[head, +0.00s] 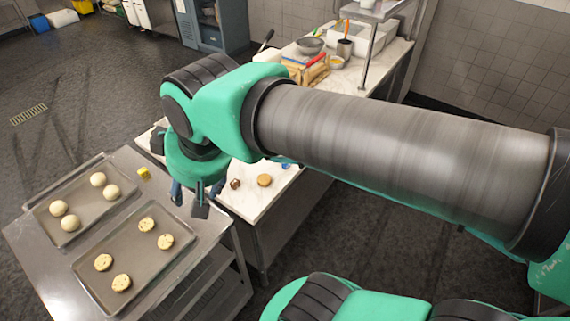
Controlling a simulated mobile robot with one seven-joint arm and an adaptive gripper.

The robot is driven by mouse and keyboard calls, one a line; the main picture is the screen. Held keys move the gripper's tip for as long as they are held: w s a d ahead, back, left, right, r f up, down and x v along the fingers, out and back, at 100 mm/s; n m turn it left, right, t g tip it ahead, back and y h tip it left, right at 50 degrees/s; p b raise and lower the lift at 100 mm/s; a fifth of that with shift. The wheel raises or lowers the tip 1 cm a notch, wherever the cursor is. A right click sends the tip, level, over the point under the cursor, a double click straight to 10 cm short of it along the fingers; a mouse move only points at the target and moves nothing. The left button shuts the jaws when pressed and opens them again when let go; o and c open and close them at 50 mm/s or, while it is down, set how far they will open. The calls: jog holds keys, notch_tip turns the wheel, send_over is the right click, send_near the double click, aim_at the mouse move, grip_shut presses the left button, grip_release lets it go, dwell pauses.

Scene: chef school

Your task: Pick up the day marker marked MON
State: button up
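No lettering is legible, so I cannot tell which thing is the day marker marked MON. A small yellow block (143,173) sits on the steel table (25,236), by the tray corners. A small blue thing (286,166) shows on the marble counter (247,203), partly hidden by my arm. My gripper (193,196) points down near where the steel table meets the counter, to the right of the yellow block. Its fingers look apart, with nothing visible between them. My arm hides part of the counter.
Two trays stand on the steel table: one with pale dough balls (98,179), one with speckled cookies (147,224). A dark round piece (235,184) and a golden round piece (264,180) lie on the counter. Bowls (310,45) and a wooden crate (306,72) stand farther back.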

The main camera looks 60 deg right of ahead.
jog(key=w+d+f+g+p, duration=0.1)
jog(key=w+d+f, duration=0.1)
jog(key=w+d, duration=0.45)
jog(key=w+d+f+g, duration=0.1)
jog(key=w+d+f, duration=0.2)
jog(key=d, duration=0.6)
jog(key=w+d+f+g+p, duration=0.15)
jog(key=w+d, duration=0.25)
jog(key=d, duration=0.4)
jog(key=s+d+f+g, duration=0.1)
jog(key=d+f, duration=0.7)
jog(key=d, duration=0.3)
jog(key=s+d+f, duration=0.2)
jog(key=d+f, duration=0.6)
jog(key=d, duration=0.3)
jog(key=shift+s+d+f+m+g, duration=0.25)
jog(key=shift+d+f+m+g, duration=0.1)
jog(key=shift+f+m, duration=0.05)
jog(key=shift+f+b, duration=0.35)
jog(key=shift+f, duration=3.95)
